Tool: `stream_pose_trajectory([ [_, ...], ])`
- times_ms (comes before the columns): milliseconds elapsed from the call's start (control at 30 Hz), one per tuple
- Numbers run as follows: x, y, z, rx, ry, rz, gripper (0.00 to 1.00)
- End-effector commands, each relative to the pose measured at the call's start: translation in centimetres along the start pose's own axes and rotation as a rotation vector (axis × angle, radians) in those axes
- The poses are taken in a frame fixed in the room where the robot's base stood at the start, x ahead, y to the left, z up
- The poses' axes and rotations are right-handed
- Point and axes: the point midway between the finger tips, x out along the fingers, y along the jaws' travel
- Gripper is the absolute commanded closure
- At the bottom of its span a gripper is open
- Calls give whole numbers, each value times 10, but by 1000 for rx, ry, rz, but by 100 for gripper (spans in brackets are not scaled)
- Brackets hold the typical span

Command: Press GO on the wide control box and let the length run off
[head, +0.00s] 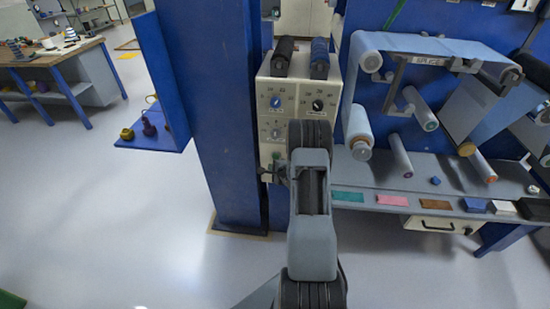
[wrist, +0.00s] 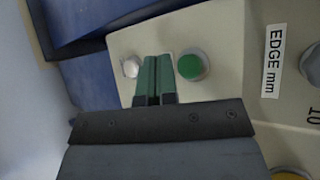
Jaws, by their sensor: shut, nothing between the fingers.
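The cream control box (head: 268,98) stands against the blue column, with several dials on its front. Its lower face fills much of the wrist view (wrist: 225,35). There a round green button (wrist: 190,66) in a pale ring shows, with no GO label legible. My gripper (wrist: 153,60) is shut and empty, its green-faced fingers together just left of the green button. I cannot tell whether they touch the box face. In the head view my gripper (head: 268,175) is small at the box's lower edge, and my arm hides part of the box.
A small silver knob (wrist: 131,68) sits left of my fingers. An "EDGE mm" label (wrist: 274,60) is to the right. A blue web (head: 430,47) runs over rollers at the right, above a grey shelf (head: 375,178).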

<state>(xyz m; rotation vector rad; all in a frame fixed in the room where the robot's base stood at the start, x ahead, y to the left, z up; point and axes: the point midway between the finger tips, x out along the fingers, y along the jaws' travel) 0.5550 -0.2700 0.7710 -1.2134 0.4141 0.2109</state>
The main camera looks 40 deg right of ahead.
Motion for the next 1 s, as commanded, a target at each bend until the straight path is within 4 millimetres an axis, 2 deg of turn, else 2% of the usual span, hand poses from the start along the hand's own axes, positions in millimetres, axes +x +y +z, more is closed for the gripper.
stream_pose_trajectory([
  [300,-15,11,11,-1,-1,1,100],
  [1000,-16,12,11,0,0,0,100],
])
